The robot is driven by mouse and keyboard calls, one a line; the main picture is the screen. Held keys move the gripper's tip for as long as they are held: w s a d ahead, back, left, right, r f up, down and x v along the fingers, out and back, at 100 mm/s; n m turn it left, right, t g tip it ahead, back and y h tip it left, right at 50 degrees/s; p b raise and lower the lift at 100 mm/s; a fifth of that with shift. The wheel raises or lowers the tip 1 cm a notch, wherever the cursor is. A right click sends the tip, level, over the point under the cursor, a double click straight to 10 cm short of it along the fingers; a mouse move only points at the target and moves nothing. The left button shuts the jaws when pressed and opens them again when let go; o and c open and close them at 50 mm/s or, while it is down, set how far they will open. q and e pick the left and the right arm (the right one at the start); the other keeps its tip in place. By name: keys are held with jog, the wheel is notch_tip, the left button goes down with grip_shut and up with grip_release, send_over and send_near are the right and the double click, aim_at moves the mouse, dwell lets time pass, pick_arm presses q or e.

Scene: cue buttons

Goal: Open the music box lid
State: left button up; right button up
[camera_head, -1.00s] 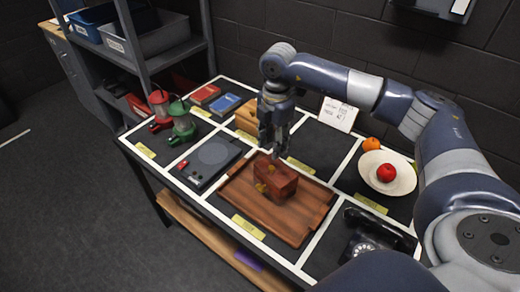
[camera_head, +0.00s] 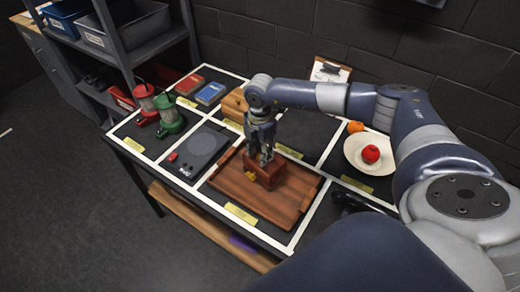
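The music box, a small reddish-brown wooden box (camera_head: 264,196) with a brass-coloured piece on its left side, sits on a wooden tray (camera_head: 232,183) on the table. Its lid looks closed, though my gripper hides part of the top. My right gripper (camera_head: 264,160) points down at the top and far side of the box. Its fingertips overlap the box in the picture; I cannot tell whether they touch it or how far apart they are. My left gripper is not in view.
A black turntable-like device (camera_head: 198,150) lies left of the tray. Red (camera_head: 146,104) and green (camera_head: 170,116) lanterns stand behind it. A plate (camera_head: 362,166) with a red apple (camera_head: 371,154) is at the right. A dark telephone (camera_head: 350,201) is partly hidden by my arm.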

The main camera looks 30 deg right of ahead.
jog(key=shift+c, duration=1.1)
grip_shut()
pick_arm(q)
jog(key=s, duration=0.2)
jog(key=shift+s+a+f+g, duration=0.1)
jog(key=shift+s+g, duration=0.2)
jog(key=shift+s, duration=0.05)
